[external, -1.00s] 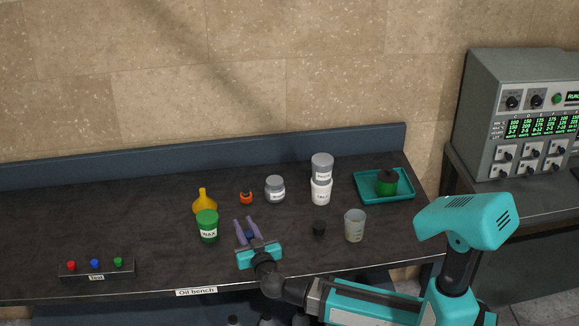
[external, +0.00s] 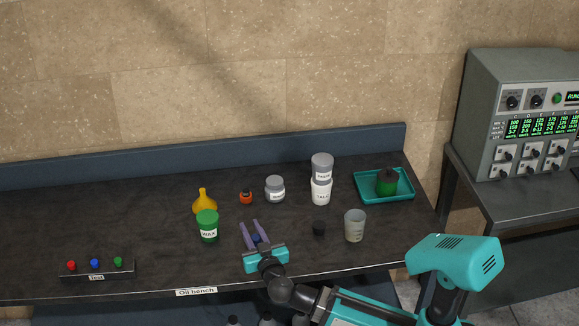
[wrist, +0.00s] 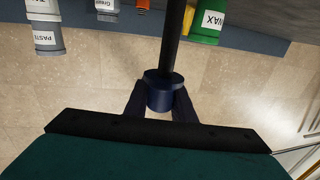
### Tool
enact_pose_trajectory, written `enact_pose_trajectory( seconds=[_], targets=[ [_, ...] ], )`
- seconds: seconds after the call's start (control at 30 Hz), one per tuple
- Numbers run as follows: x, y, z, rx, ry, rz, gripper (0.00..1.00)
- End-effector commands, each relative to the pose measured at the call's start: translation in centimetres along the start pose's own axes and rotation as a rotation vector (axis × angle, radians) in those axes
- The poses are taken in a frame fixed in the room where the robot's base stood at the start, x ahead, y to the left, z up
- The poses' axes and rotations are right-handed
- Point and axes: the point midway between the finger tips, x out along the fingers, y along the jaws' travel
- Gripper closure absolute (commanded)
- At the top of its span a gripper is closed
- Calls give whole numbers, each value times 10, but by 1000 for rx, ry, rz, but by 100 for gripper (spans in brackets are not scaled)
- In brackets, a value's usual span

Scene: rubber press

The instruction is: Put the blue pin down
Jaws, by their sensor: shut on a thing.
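My gripper (external: 249,224) is over the front part of the dark bench, with its two purple fingers pointing to the back. It is shut on the blue pin (external: 257,238), a small dark blue piece between the fingers. In the wrist view the blue pin (wrist: 159,95) shows as a dark blue cylinder between the fingertips, with a long dark rod running from it to the top edge. I cannot tell whether the pin touches the bench.
A green wax jar (external: 208,231) and a yellow bottle (external: 203,201) stand left of my gripper. A small black piece (external: 319,229) and a beaker (external: 355,226) stand right. Grey and white jars (external: 275,188) stand behind. A test box (external: 97,270) is far left. Bench between it and the wax jar is clear.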

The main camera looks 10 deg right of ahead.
Motion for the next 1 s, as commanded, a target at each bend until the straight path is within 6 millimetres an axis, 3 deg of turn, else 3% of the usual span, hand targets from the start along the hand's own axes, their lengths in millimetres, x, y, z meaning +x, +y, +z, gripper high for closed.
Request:
enact_pose_trajectory(
  seconds=[1.0],
  targets=[
    [-17, 10, 2, 2, 0, -2, 100]
  ],
)
